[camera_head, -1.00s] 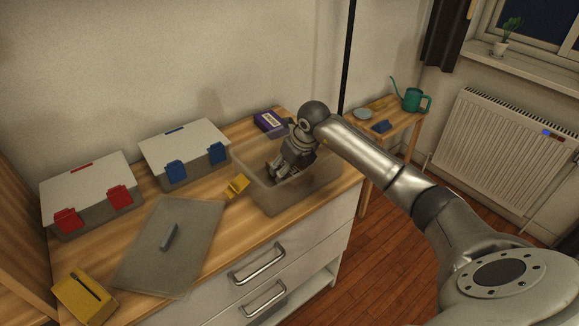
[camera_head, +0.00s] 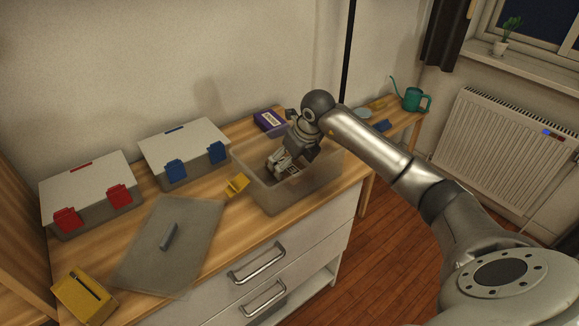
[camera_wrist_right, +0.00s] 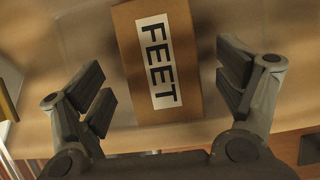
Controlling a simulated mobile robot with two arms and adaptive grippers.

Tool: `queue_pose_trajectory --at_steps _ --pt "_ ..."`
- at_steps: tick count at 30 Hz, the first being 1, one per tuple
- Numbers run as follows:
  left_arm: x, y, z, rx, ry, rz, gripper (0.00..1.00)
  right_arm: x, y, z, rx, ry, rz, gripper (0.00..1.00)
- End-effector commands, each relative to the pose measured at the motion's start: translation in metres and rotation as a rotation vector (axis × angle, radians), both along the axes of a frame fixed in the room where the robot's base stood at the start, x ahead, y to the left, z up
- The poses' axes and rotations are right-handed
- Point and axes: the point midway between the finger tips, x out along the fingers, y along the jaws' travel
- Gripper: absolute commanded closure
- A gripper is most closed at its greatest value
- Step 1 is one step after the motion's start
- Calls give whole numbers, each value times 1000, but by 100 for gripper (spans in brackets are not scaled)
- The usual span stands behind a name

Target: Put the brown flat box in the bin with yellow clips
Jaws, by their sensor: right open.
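The brown flat box (camera_wrist_right: 185,62), with a white label reading FEET, lies in the clear open bin in the right wrist view. The bin (camera_head: 272,208) stands at the right end of the dresser top, with a yellow clip (camera_head: 237,186) at its left side. My right gripper (camera_head: 281,165) is over the bin, pointing down. Its fingers are open in the right wrist view (camera_wrist_right: 163,92), one on each side of the box with gaps between. In the head view the gripper hides much of the box. My left gripper is not in view.
A grey lid (camera_head: 190,222) with a handle lies left of the bin. Red-clipped (camera_head: 85,185) and blue-clipped (camera_head: 185,145) bins stand closed behind it. A purple box (camera_head: 268,121) is behind the open bin. A yellow box (camera_head: 85,297) sits front left.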

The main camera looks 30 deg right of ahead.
Motion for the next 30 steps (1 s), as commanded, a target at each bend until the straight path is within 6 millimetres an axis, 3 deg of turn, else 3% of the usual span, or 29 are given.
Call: queue_pose_trajectory --at_steps 6,12,18,30 --pt "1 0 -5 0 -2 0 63 -17 -2 46 -2 -6 0 12" --pt "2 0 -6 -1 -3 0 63 -30 -3 74 0 -4 0 12" --pt "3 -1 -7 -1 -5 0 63 -34 -3 84 0 -1 -1 12" --pt "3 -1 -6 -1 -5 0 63 -34 -3 84 0 -1 0 12"
